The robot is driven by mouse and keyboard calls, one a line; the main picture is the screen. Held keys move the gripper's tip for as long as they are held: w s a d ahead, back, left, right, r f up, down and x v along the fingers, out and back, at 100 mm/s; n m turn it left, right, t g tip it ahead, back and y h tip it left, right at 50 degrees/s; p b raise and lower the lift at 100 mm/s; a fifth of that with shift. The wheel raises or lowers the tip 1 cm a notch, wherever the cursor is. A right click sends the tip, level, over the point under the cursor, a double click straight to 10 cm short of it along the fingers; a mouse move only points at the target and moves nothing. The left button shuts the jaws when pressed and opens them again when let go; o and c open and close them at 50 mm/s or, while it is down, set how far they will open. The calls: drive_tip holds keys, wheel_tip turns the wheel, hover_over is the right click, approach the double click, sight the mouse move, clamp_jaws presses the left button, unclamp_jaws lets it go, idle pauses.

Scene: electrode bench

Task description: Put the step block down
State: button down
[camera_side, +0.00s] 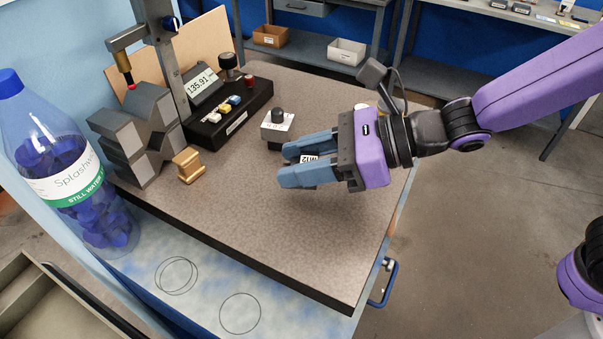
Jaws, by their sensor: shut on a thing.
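My gripper (300,163) comes in from the right with its blue fingers pointing left, low over the middle of the speckled bench top. It is shut on the step block (309,158), of which a white label reading M12 shows between the fingers. The fingers hide most of the block. I cannot tell whether its underside touches the bench top (270,230) or hangs just above it.
A black-knobbed block (277,128) stands just behind the fingers. Left are a brass spool-shaped piece (188,166), grey V-notched blocks (140,130), a control box (230,112) with coloured buttons and a water bottle (70,175). The bench's front is clear.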

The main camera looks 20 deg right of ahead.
drive_tip(key=shift+f, duration=1.5)
drive_tip(key=shift+f, duration=0.15)
drive_tip(key=c, duration=0.7)
unclamp_jaws()
drive_tip(key=shift+s+d+r, duration=0.1)
drive_tip(key=shift+d+r, duration=0.1)
drive_tip(key=shift+r, duration=0.05)
drive_tip(key=shift+v, duration=3.45)
